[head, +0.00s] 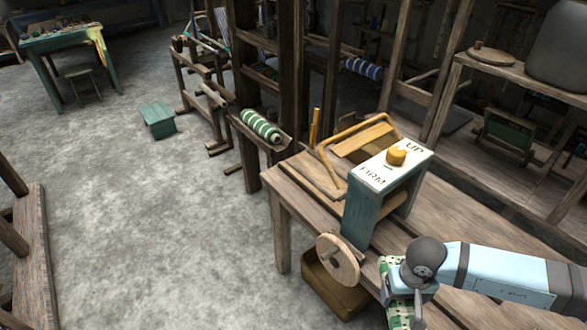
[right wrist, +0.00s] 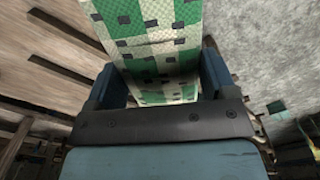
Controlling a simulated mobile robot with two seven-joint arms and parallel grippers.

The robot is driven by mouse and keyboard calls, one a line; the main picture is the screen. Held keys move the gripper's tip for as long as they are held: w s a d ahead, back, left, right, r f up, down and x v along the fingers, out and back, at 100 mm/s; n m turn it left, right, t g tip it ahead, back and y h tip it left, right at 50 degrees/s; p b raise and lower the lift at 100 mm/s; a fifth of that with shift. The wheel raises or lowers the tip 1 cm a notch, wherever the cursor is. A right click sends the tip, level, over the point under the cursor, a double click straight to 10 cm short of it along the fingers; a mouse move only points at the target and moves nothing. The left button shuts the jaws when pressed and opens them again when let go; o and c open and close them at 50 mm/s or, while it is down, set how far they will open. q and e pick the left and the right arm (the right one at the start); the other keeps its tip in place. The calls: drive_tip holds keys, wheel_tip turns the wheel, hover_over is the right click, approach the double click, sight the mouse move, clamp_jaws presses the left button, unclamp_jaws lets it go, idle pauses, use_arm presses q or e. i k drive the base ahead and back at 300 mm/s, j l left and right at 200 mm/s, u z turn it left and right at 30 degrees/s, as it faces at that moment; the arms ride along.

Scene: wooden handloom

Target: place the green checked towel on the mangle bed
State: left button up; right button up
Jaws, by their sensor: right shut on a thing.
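The green checked towel (right wrist: 150,30) is green and cream with dark squares. My right gripper (right wrist: 160,88) is shut on it, and the towel runs out between the two jaws. In the head view the towel (head: 400,314) hangs at the right gripper (head: 402,285), at the front edge of the bench, just right of the mangle. The mangle (head: 361,212) is a blue-green frame with a white top marked "FIRM" and "UP", a yellow knob (head: 396,155), a wooden roller (head: 393,203) and a wooden wheel (head: 338,260). Its bed is mostly hidden under the top. My left gripper is out of view.
The wooden bench (head: 455,212) carries the mangle and a wooden frame (head: 358,140) behind it. A brown box (head: 334,287) stands beneath the bench. A loom with a green striped roll (head: 262,126) stands behind. Grey floor (head: 150,220) lies open at left.

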sight(322, 175)
drive_tip(key=i+j+u, duration=0.6)
drive_tip(key=i+u, duration=0.25)
drive_tip(key=i+j+u, duration=0.2)
drive_tip(key=i, duration=0.35)
drive_tip(key=i+u, duration=0.2)
drive_tip(key=i, duration=0.4)
drive_tip(key=i+z, duration=0.5)
drive_tip(key=i+j+z, duration=0.2)
drive_tip(key=i+z, duration=0.45)
drive_tip(key=z, duration=0.3)
drive_tip(key=i+z, duration=0.15)
drive_tip(key=z, duration=0.3)
drive_tip(key=i+j+z, duration=0.1)
drive_tip(key=z, duration=0.35)
drive_tip(key=i+j+z, duration=0.1)
drive_tip(key=i+z, duration=0.15)
drive_tip(key=z, duration=0.15)
drive_tip(key=i+j+z, duration=0.15)
drive_tip(key=z, duration=0.25)
drive_tip(key=i+j+z, duration=0.2)
drive_tip(key=z, duration=0.25)
